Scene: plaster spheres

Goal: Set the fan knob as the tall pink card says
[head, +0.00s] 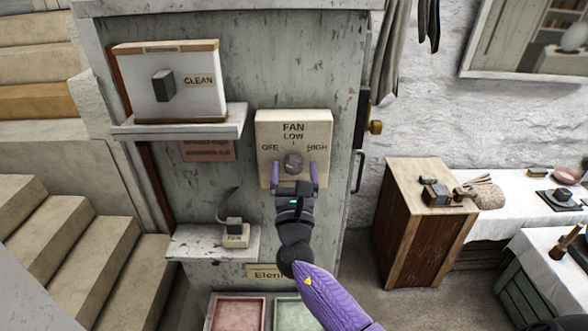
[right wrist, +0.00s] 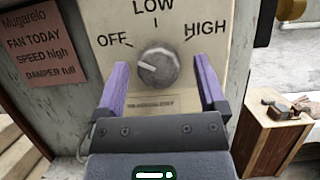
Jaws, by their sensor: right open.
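The fan knob (head: 293,163) is a round grey dial on a cream panel (head: 318,124) marked OFF, LOW and HIGH. In the right wrist view the knob (right wrist: 158,72) has a pale line pointing up and left, toward OFF. The pink card (right wrist: 42,48) reads "FAN TODAY, SPEED high, DAMPER full"; in the head view the card (head: 208,151) is partly hidden under a shelf. My right gripper (head: 296,170) is open, its purple fingers on either side of the knob, with gaps between them and it in the right wrist view. My left gripper is not in view.
A white box marked CLEAN (head: 200,98) with a grey knob stands on a shelf (head: 190,131) left of the panel. A wooden cabinet (head: 422,235) stands to the right; stairs rise at left.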

